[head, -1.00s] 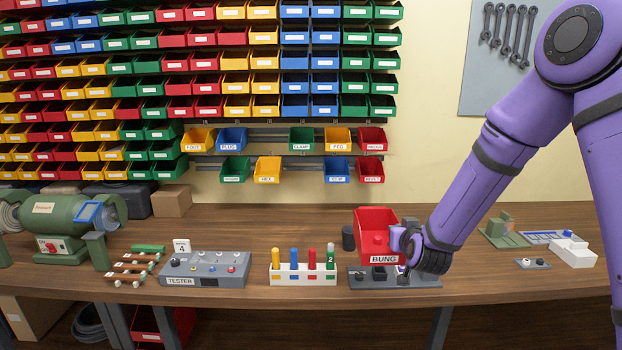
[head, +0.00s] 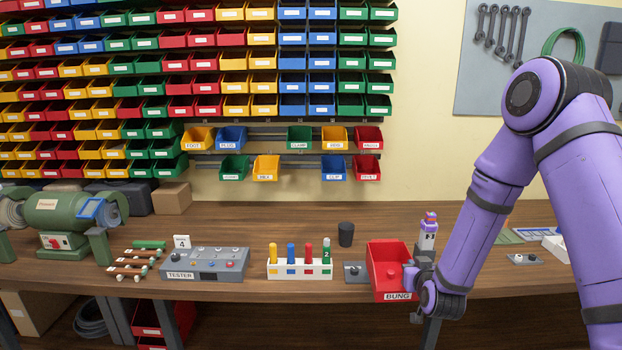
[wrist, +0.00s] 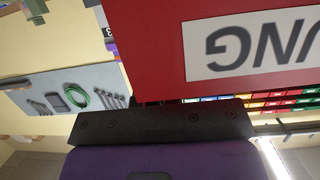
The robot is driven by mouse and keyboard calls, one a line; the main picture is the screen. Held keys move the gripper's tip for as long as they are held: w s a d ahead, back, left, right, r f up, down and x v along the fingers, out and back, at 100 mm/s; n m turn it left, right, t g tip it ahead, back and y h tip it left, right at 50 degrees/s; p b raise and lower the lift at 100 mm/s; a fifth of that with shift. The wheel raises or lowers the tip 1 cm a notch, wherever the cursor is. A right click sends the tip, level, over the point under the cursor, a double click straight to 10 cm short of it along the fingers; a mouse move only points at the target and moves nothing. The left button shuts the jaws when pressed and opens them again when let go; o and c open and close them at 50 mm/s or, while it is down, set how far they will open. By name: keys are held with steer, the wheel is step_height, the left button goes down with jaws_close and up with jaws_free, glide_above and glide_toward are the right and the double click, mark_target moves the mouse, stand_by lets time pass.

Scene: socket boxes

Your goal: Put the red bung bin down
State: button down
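The red bung bin (head: 378,278) has a white BUNG label and a small red piece inside. It is near the bench's front edge in the head view, in front of a grey block. My gripper (head: 413,276) is shut on the bin's right side. I cannot tell whether the bin's underside touches anything. In the wrist view the bin (wrist: 150,40) fills the upper right, its label upside down, against the dark gripper body (wrist: 165,122); the fingertips are hidden there.
A grey block (head: 355,272) and a rack (head: 300,270) of coloured pegs stand left of the bin. A black cup (head: 346,234) is behind it. The wooden bench (head: 230,228) has bare room at the back.

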steer(key=s+d+f, duration=0.3)
steer(key=s+f, duration=0.2)
steer(key=f, duration=0.4)
steer(key=shift+s, duration=0.15)
steer(key=shift+f, duration=0.1)
